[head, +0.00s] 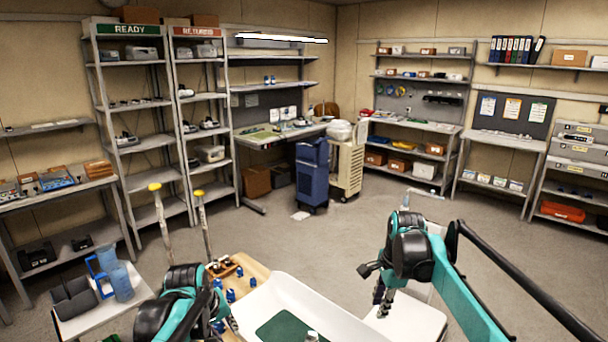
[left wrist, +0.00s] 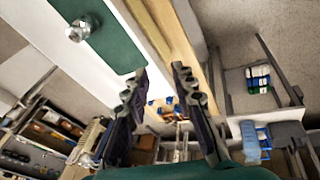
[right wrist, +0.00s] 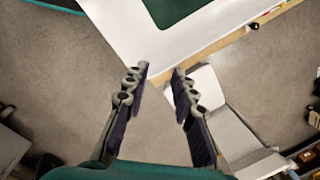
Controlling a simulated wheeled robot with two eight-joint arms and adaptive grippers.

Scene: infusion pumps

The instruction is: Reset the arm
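My left gripper (left wrist: 158,78) is open and empty in the left wrist view. It hangs over the edge of a white tray (left wrist: 22,45) with a green mat (left wrist: 110,38); a small metal item (left wrist: 82,27) is on the mat. In the head view the left arm mostly hides its fingers. My right gripper (right wrist: 160,74) is open and empty in the right wrist view, beside a corner of the tray (right wrist: 125,35). In the head view it (head: 383,300) points down to the right of the tray (head: 262,286).
A wooden board (head: 246,268) with several blue pieces lies left of the tray. A blue jug (head: 118,278) stands on a side table at the left. A white surface (head: 410,322) is beneath my right gripper. Shelves line the walls; the middle floor (head: 320,245) is clear.

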